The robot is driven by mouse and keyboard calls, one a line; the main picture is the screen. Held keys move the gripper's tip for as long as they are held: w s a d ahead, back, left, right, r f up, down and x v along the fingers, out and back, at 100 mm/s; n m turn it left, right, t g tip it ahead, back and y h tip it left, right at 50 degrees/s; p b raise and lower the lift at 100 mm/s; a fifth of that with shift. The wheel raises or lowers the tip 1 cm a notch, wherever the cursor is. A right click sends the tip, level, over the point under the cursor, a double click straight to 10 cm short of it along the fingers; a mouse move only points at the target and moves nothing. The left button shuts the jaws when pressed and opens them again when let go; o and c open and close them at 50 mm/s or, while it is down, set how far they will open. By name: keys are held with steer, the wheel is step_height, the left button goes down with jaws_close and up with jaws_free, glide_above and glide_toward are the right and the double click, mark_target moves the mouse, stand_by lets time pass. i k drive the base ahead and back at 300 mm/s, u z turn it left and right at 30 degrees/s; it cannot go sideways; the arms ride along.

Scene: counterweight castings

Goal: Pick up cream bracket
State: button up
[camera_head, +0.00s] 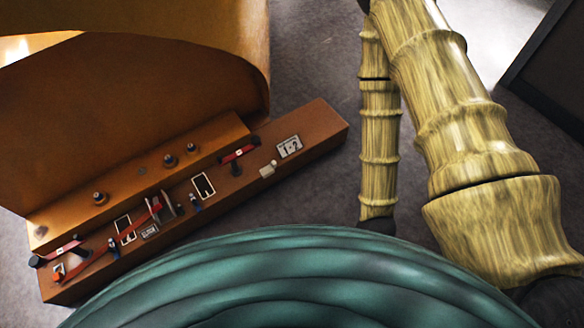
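A small cream block-like piece, which looks like the cream bracket (268,169), sits on the brown ledge (318,122) near its right end. It lies just left of a white "1-2" plate and below a red-handled piece. Nothing touches it from my arm. My bamboo-patterned arm rises on the right, and its forearm comes down right of the ledge, clear of the bracket. The forearm ends in a dark joint at the edge of my teal body. My gripper is not visible; it may be hidden behind that body.
The "1-2" plate (289,147), a red-handled piece (239,153) and a black-framed plate (203,186) lie near the bracket. More red-handled pieces and plates crowd the ledge's left. Several knobs stand on the raised step. A large orange-brown casting (130,110) rises behind. Grey floor (310,70) lies beyond.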

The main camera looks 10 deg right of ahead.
mark_target(268, 170)
steer(key=z, duration=1.7)
steer(key=i, duration=2)
